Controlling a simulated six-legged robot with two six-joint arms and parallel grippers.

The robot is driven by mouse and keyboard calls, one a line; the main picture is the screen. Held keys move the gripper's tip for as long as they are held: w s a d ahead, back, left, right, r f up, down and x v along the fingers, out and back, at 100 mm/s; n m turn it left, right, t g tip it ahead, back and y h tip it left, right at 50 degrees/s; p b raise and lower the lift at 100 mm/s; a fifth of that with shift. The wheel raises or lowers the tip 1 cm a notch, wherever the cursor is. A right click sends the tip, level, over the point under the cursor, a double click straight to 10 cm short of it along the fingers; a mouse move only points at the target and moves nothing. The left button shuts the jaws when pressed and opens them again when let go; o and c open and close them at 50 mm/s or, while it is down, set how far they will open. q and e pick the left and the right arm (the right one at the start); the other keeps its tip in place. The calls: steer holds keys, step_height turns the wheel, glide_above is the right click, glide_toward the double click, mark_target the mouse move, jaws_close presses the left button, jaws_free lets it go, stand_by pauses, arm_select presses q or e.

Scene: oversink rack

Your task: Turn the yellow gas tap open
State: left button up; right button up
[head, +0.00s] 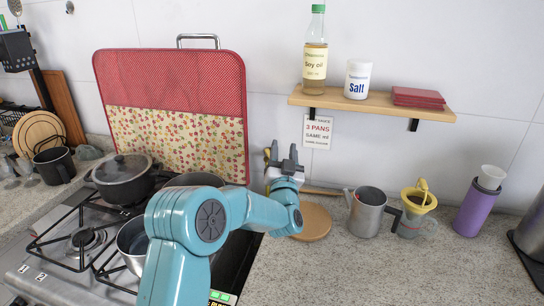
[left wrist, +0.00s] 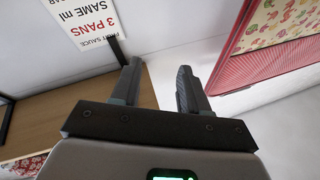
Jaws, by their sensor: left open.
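A small yellow and dark piece (head: 267,154) shows at the wall just left of my left gripper in the head view. It looks like the yellow gas tap, but it is small and partly hidden, so I cannot tell its handle's position. My left gripper (head: 284,152) points up in front of the wall, right of the red padded cover. Its two fingers are apart with nothing between them. In the left wrist view the open gripper (left wrist: 157,78) faces bare white wall and no tap shows. My right gripper is not in view.
The red cover (head: 175,75) stands behind the stove (head: 75,250) with its pots. A wooden shelf (head: 440,111) with a soy oil bottle (head: 315,60) is at upper right.

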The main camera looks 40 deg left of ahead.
arm_select(q)
steer(key=s+d+f+n+g+y, duration=0.2)
steer(key=s+d+f+n+g, duration=0.2)
steer(key=d+f+n+g, duration=0.35)
steer(key=shift+g, duration=0.35)
steer(key=p+x, duration=0.3)
steer(key=x, duration=1.4)
steer(key=shift+p, duration=0.3)
jaws_close()
